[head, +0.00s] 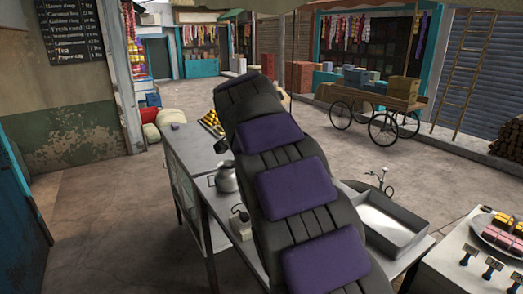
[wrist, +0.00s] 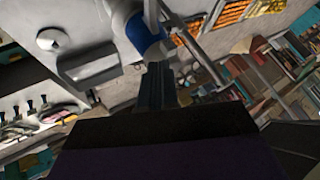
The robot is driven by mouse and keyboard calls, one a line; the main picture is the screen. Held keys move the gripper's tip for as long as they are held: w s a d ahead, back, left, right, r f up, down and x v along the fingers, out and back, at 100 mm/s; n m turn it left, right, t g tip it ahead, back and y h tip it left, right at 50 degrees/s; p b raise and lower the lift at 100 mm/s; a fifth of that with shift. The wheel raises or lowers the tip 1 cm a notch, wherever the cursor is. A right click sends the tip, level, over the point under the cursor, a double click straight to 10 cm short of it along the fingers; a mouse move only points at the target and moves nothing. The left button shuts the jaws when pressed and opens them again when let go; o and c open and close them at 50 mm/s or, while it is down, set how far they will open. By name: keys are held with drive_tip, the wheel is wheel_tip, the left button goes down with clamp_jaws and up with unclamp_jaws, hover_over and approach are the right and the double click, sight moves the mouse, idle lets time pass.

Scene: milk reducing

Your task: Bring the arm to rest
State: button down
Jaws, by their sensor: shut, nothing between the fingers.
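My arm, with black and purple panels, rises from the bottom of the head view across the middle of the work table (head: 195,150). It hides part of the table. My gripper (wrist: 157,80) shows in the wrist view as dark fingers pressed together, with nothing held between them. In the head view I cannot make out the fingers. The wrist view is strongly tilted, and a white and blue rounded object (wrist: 146,32) appears behind the fingertips. I cannot tell whether they touch.
A metal kettle (head: 227,178) stands left of my arm. A grey rectangular tray (head: 408,238) lies to its right. A counter with knobs (head: 491,267) and a plate of sweets (head: 488,236) is at lower right. A wooden cart (head: 385,98) stands behind; open floor (head: 90,185) lies left.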

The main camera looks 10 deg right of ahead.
drive_tip(key=s+d+f+n+g+b, duration=0.2)
drive_tip(key=s+d+f+b, duration=0.1)
drive_tip(key=s+f, duration=0.65)
drive_tip(key=s+d+f+n+g+b, duration=0.3)
drive_tip(key=s+f, duration=0.4)
drive_tip(key=s, duration=0.5)
drive_tip(key=s+a+f+n+g+y+b, duration=0.1)
drive_tip(key=s+f+n+b, duration=0.1)
drive_tip(key=s+f, duration=0.4)
drive_tip(key=s+a+f+n+g+y+b, duration=0.1)
drive_tip(key=s+a+f+n+g+b, duration=0.1)
drive_tip(key=s+f, duration=0.5)
drive_tip(key=s+a+f+n+g+y+b, duration=0.1)
drive_tip(key=s+f, duration=0.5)
drive_tip(key=s, duration=0.9)
drive_tip(key=shift+s+a+f+n+b, duration=0.25)
drive_tip(key=shift+n+b, duration=0.2)
drive_tip(key=shift+n, duration=0.25)
drive_tip(key=shift+d, duration=0.2)
drive_tip(key=shift+d, duration=0.3)
